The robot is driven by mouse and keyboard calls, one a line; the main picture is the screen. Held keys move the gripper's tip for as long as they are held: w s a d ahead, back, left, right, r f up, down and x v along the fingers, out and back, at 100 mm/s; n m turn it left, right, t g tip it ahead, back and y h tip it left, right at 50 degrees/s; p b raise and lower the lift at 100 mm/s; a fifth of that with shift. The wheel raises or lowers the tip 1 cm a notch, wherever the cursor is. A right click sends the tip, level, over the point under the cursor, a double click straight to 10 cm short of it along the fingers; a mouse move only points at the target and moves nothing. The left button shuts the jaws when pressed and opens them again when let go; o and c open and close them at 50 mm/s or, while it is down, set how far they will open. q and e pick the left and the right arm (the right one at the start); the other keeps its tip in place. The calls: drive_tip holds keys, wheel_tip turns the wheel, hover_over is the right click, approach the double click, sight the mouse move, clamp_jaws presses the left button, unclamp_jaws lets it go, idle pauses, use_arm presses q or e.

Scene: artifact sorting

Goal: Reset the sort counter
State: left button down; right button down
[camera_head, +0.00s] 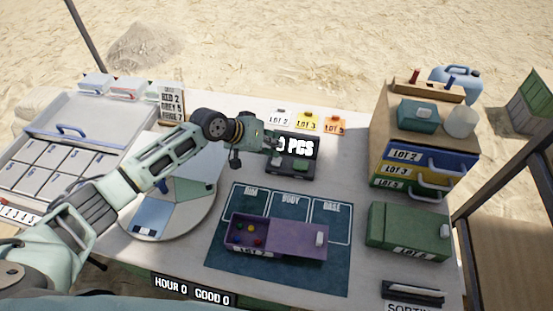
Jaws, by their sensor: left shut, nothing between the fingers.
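The sort counter (292,168) is a dark box near the table's middle. Its screen ends in "0 PCS"; the left part of the reading is hidden by my gripper. On its lower part are two buttons or pads, the right one green. My left gripper (270,141) is shut and empty, its tip at the screen's left edge, above the counter. I cannot tell whether it touches. My right gripper is not in view.
In front is a dark green mat (222,250) bearing a purple box (300,240). A round sectioned tray (190,222) lies left, under my arm. Stacked lot drawers (430,155) and a green box (408,228) stand right. Small lot cards (307,122) lie behind the counter.

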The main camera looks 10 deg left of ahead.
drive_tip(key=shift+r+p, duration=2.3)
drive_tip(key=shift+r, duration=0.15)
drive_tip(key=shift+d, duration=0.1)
